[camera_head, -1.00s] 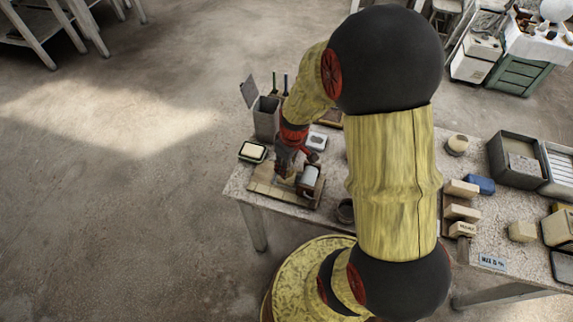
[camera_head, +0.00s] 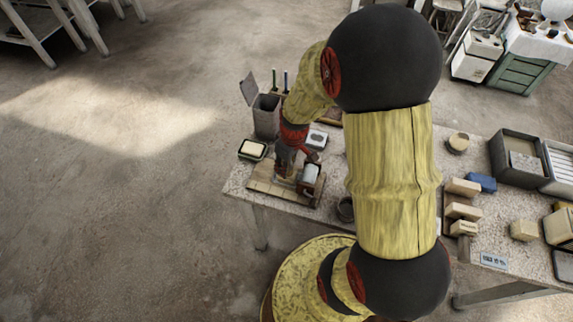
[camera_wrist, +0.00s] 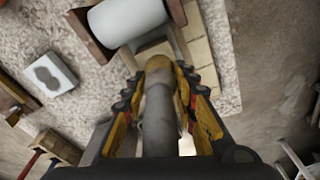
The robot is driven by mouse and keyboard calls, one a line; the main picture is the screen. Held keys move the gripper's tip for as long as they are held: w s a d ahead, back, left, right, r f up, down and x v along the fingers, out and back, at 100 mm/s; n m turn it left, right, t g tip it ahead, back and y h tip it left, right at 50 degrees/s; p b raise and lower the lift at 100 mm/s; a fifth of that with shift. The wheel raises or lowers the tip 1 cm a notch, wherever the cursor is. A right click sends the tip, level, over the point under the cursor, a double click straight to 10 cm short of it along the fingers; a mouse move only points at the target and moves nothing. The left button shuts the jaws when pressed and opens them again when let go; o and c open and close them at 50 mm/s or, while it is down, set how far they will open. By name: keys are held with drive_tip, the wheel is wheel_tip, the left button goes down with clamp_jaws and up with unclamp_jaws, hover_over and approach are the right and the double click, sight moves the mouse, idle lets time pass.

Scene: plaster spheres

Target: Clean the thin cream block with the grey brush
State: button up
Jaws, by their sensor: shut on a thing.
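My gripper (camera_wrist: 160,95) is shut on the grey brush (camera_wrist: 157,120), which lies lengthwise between the yellow and black fingers. Its tan end points away from the wrist. In the head view my gripper (camera_head: 286,174) is low over a plank board (camera_head: 262,186) at the table's left end. A pale cream piece (camera_wrist: 154,48) shows just beyond the brush end, partly hidden; I cannot tell whether they touch or whether it is the thin cream block. Another cream block (camera_head: 253,148) sits in a dark dish behind the board.
A white cylinder in a wooden holder (camera_head: 311,174) stands close beside my gripper. A grey bin (camera_head: 266,116) and a small white box (camera_head: 317,140) are behind. Several cream blocks (camera_head: 463,188), a blue block (camera_head: 482,183) and grey trays (camera_head: 515,160) fill the table's right side.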

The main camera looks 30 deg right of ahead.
drive_tip(key=shift+s+a, duration=0.75)
drive_tip(key=shift+a, duration=0.25)
drive_tip(key=shift+f, duration=0.1)
drive_tip(key=shift+d, duration=0.15)
drive_tip(key=shift+w+d, duration=1.5)
drive_tip(key=shift+d, duration=0.3)
drive_tip(key=shift+s+a, duration=0.1)
drive_tip(key=shift+s+a, duration=0.7)
drive_tip(key=shift+a, duration=0.2)
drive_tip(key=shift+s+a, duration=0.7)
drive_tip(key=shift+a, duration=0.2)
